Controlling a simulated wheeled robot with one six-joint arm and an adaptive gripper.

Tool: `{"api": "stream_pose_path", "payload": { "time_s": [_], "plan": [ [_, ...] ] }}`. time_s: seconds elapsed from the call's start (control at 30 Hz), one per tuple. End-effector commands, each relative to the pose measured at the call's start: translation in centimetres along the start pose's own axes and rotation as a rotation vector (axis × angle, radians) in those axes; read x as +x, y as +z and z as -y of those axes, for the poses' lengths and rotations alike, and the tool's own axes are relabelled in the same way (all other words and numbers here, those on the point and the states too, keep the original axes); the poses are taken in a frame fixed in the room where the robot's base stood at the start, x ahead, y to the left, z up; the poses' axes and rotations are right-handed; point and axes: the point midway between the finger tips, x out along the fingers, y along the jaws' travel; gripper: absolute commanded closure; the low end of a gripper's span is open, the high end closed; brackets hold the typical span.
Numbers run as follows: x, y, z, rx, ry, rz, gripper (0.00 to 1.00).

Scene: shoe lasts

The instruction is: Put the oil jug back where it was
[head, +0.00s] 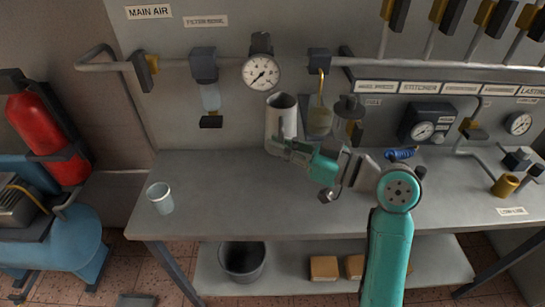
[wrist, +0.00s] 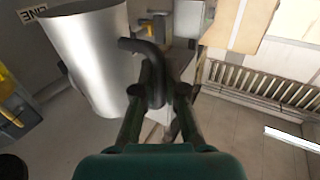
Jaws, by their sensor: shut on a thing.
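The oil jug (head: 283,118) is a pale metal, open-topped vessel near the back of the bench, in front of the grey wall panel. My gripper (head: 288,148) reaches it from the right. The jug is about upright in the head view. I cannot tell whether its base touches the bench or hangs just above it.
A gauge (head: 261,73) and a filter bowl (head: 210,97) hang behind the jug. A blue coil (head: 401,154) and brass cylinder (head: 505,185) lie to the right. The bench's front middle is clear.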

Motion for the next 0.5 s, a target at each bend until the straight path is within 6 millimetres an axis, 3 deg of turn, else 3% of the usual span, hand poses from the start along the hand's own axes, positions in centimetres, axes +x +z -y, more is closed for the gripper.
{"api": "stream_pose_path", "payload": {
  "time_s": [0.3, 0.5],
  "plan": [
    [5.7, 8.2, 4.5, 0.010, -0.042, -0.003, 1.00],
    [7.2, 11.2, 6.3, 0.003, -0.048, 0.003, 1.00]
  ]
}}
